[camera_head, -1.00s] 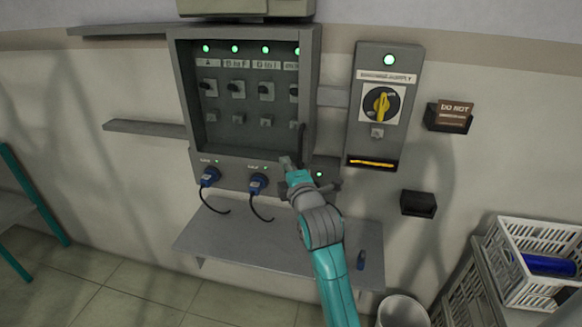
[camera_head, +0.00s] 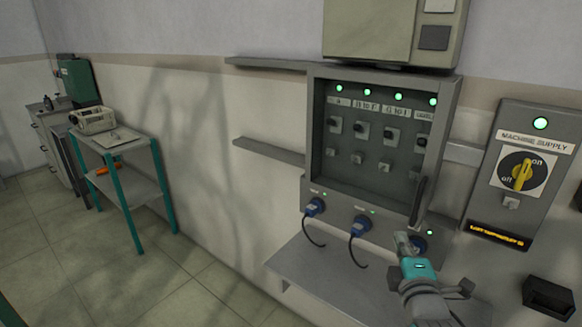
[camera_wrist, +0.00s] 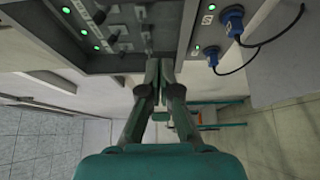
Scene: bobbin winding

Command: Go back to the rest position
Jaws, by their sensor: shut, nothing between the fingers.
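My gripper (camera_head: 403,241) is in front of the lower right part of the grey electrical panel (camera_head: 310,130), above the shelf below it. In the wrist view my gripper (camera_wrist: 160,62) has its two fingers together with nothing between them. The panel has a row of green lights, switches and labels inside its recess. Two blue plugs with black cables, a left one (camera_head: 314,207) and a middle one (camera_head: 360,226), sit in its bottom edge. A third blue plug (camera_head: 419,244) is partly hidden behind my gripper.
The machine supply box (camera_head: 508,150) with a yellow rotary switch is on the wall at right. A grey shelf (camera_head: 300,265) juts out under the panel. A teal-legged cart (camera_head: 130,190) stands at left. Open tiled floor lies between.

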